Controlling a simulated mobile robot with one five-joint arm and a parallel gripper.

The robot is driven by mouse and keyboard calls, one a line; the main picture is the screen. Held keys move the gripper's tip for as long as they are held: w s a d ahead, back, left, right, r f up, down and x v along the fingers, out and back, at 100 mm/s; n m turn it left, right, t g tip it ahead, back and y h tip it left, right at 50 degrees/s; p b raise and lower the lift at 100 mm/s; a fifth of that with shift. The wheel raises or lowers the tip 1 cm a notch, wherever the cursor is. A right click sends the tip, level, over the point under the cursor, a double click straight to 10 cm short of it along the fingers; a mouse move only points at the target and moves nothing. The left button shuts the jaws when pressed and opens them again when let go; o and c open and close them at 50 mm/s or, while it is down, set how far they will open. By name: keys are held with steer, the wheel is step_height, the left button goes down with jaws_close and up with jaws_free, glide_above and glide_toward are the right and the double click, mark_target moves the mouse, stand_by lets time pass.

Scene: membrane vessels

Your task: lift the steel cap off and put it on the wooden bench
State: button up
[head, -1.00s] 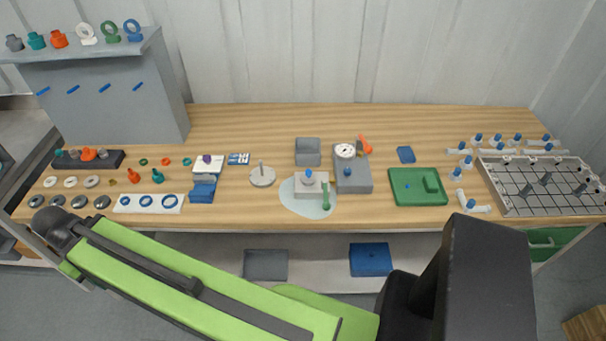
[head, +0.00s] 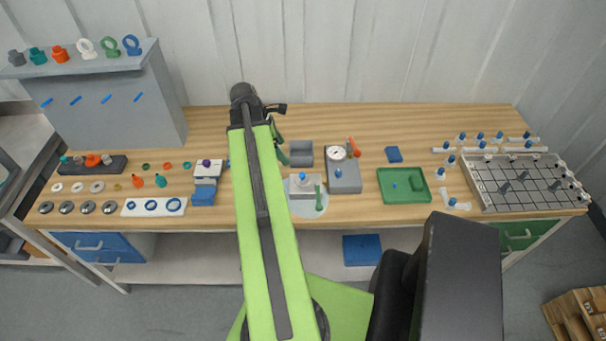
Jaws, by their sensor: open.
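I cannot pick out the steel cap with certainty. A row of round steel-grey pieces (head: 88,207) lies at the bench's front left. The round metal disc with an upright stem, seen earlier near the middle, is now hidden behind my green arm (head: 262,215). The wooden bench (head: 350,119) runs along the wall. My arm reaches over it, its black elbow (head: 242,94) toward the back edge. A dark green part shows just right of the arm. My gripper's fingers cannot be made out; the arm covers them.
Right of my arm stand a grey open box (head: 301,153), a block with a blue knob (head: 302,190), a gauge unit (head: 344,177) and a green tray (head: 404,196). A grey rack (head: 115,110) stands at the left. Bare wood shows along the back.

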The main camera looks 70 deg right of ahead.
steer(key=b, duration=1.1)
glide_toward(301, 174)
steer(key=x, duration=0.5)
steer(key=shift+w+a+f, duration=0.1)
steer(key=shift+w+f, duration=0.1)
steer(key=shift+f, duration=0.05)
steer(key=shift+s+f+b, duration=0.15)
steer(key=shift+f+b, duration=0.15)
steer(key=shift+b, duration=0.05)
steer(key=shift+s, duration=0.1)
steer(key=b+x, duration=0.5)
steer(key=shift+f, duration=0.15)
steer(key=shift+r, duration=0.2)
steer(key=c, duration=1.7)
steer(key=shift+p, duration=0.3)
